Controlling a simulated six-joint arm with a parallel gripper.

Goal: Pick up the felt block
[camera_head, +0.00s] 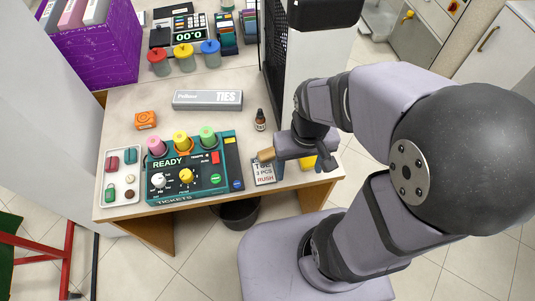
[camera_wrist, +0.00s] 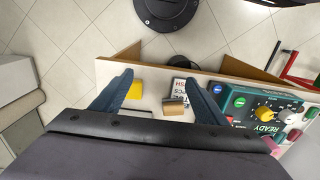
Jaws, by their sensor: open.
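A small tan block with a darker brown face (camera_wrist: 174,107) looks most like the felt block. It rests by the white RUSH card, and its tan end also shows in the head view (camera_head: 266,155) beside my wrist. My gripper (camera_wrist: 160,80) is open and empty above the table's front edge. In the wrist view the block lies in the gap between the fingers, closer to the right one. A yellow piece (camera_wrist: 134,89) lies near the left finger; in the head view it is partly hidden under my wrist (camera_head: 309,163).
The RUSH card (camera_head: 265,173) is beside the block. The teal ticket console (camera_head: 215,181) stands to its left in the head view. A small dark bottle (camera_head: 260,120) and a grey TIES box (camera_head: 207,100) are behind. A bin (camera_head: 240,213) is below the table edge.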

